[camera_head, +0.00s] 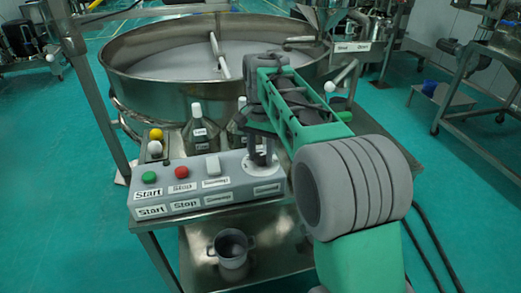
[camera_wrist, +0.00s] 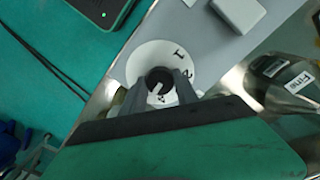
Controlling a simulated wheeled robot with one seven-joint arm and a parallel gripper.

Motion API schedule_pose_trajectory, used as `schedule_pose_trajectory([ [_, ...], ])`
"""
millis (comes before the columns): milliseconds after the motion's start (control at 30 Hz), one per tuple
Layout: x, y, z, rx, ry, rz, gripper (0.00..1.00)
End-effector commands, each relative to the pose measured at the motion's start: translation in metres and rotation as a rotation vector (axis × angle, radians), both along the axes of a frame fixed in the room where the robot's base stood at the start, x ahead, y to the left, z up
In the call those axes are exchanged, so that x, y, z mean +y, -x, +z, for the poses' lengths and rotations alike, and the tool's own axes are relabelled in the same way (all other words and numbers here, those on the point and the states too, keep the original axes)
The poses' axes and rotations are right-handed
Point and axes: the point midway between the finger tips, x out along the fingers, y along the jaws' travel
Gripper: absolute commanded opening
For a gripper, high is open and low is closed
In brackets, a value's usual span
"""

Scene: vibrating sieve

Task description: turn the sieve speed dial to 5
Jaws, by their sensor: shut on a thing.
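The control box (camera_head: 215,180) stands on the steel table, with the speed dial (camera_head: 262,170) at its right end. In the wrist view the dial is a white disc (camera_wrist: 140,58) with black numbers; a 1 and what looks like a 2 show at its right side. A dark round knob (camera_wrist: 158,78) sits at its middle, with a pale mark. My gripper (camera_head: 262,150) points down over the dial and is shut on the knob; it also shows in the wrist view (camera_wrist: 160,88). The fingers and palm hide the lower part of the disc. I cannot tell the set number.
A green start button (camera_head: 149,177), a red stop button (camera_head: 182,172) and a white switch (camera_head: 213,165) sit left of the dial. Dark labelled bottles (camera_head: 199,135) stand behind the box. The large round sieve (camera_head: 165,98) is beyond. A metal pot (camera_head: 231,250) is on the lower shelf.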

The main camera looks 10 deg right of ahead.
Motion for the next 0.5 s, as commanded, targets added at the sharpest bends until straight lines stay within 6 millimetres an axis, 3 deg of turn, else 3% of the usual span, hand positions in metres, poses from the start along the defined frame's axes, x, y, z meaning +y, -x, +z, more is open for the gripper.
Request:
schedule_pose_trajectory([
  [500,0.0,0.0002,-0.0001,0.001,0.0,-0.158,0.0],
])
